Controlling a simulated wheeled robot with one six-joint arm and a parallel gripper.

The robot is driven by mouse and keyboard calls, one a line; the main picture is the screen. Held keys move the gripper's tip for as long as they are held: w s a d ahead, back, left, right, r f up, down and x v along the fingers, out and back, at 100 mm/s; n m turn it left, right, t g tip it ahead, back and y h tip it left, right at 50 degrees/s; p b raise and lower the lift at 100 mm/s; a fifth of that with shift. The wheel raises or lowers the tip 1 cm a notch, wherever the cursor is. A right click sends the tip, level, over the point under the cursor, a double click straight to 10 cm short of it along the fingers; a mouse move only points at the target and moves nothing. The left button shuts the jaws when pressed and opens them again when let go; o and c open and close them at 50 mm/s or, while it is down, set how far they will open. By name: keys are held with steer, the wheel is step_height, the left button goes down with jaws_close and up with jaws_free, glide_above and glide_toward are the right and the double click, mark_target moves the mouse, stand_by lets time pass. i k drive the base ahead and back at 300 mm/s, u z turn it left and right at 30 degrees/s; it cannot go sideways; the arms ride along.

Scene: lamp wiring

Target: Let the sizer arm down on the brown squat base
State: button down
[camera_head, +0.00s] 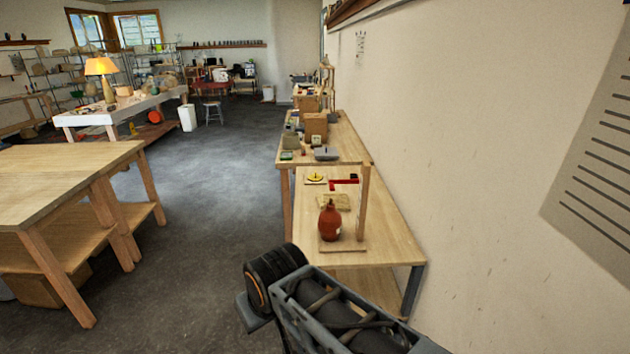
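The brown squat base (329,224) is a rounded, reddish-brown pot with a narrow neck. It stands upright on a flat wooden board at the near end of the bench along the right wall. The sizer is an upright wooden post (363,205) beside it on the right. The red sizer arm (345,182) reaches left from the upper part of the post. It appears above the level of the base's neck, with a gap between them. My gripper is not in view; only grey and black parts of my arm show at the bottom.
The near bench (385,222) also holds a yellow item (316,178) and a tan flat piece (337,202). Cardboard boxes (315,126) and a grey item (326,153) stand on the bench behind. A wooden table (60,170) is at left. The grey floor (210,190) between is clear.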

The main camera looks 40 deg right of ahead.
mark_target(353, 179)
steer(key=u, duration=0.1)
steer(key=i, duration=3.65)
steer(key=z, duration=4.35)
steer(key=i, duration=0.5)
steer(key=u, duration=0.55)
steer(key=k, duration=1.2)
steer(key=z, duration=0.35)
steer(key=i, duration=0.6)
steer(key=z, duration=0.5)
